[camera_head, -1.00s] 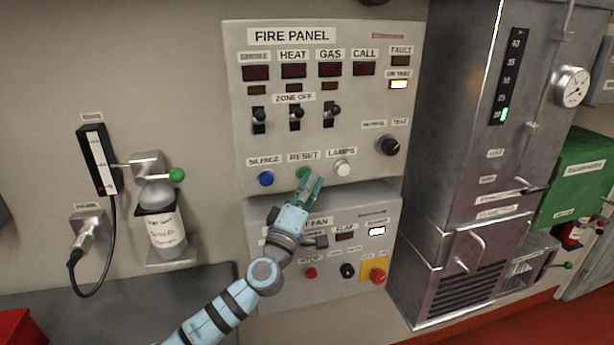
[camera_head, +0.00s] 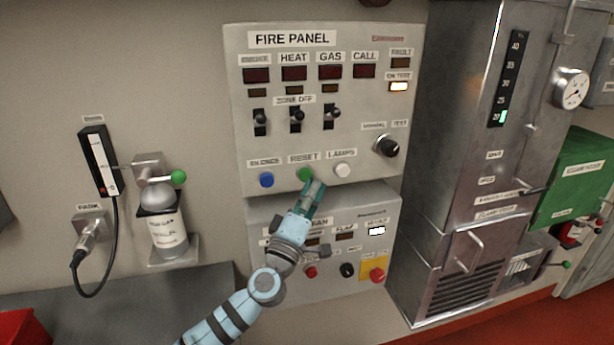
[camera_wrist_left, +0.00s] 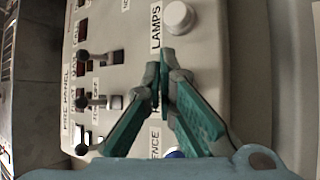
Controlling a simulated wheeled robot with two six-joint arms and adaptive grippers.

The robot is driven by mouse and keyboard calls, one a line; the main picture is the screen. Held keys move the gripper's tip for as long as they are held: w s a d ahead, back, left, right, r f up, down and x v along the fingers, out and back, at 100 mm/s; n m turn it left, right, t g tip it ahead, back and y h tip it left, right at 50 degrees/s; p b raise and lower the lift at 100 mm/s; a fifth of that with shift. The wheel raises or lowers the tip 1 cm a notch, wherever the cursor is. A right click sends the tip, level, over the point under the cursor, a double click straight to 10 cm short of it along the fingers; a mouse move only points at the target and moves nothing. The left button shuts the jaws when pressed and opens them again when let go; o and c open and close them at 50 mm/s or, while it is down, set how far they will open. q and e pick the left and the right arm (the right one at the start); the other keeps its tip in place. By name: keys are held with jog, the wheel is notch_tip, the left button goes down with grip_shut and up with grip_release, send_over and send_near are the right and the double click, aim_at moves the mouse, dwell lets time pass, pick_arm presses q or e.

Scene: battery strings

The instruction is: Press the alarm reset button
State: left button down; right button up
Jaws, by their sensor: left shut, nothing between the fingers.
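The green RESET button (camera_head: 305,174) is on the lower row of the FIRE PANEL (camera_head: 240,120), between the blue SILENCE button (camera_head: 266,180) and the white LAMPS button (camera_head: 342,170). My left gripper (camera_head: 318,184) is shut and empty, just below and right of the green button in the head view. A small gap shows between them in the picture; depth is hard to judge. In the left wrist view the fingertips (camera_wrist_left: 165,56) meet over the panel face, between the white button (camera_wrist_left: 179,17) and a sliver of the blue button (camera_wrist_left: 174,154). The green button is hidden there. My right gripper is not in view.
A black mode knob (camera_head: 388,145) and several toggle switches (camera_head: 297,118) stick out of the panel. A fan panel (camera_head: 385,215) with a red button (camera_head: 377,275) is below. A bottle in a bracket (camera_head: 167,235) hangs at left. A steel cabinet (camera_head: 455,110) stands at right.

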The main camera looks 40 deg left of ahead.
pick_arm(q)
jog(key=shift+s+d, duration=0.1)
jog(key=s+d+p, duration=0.1)
jog(key=d, duration=0.1)
jog(key=s+d+p, duration=0.1)
jog(key=d, duration=0.1)
jog(key=shift+s, duration=0.35)
jog(key=shift+a, duration=0.1)
dwell(0.6)
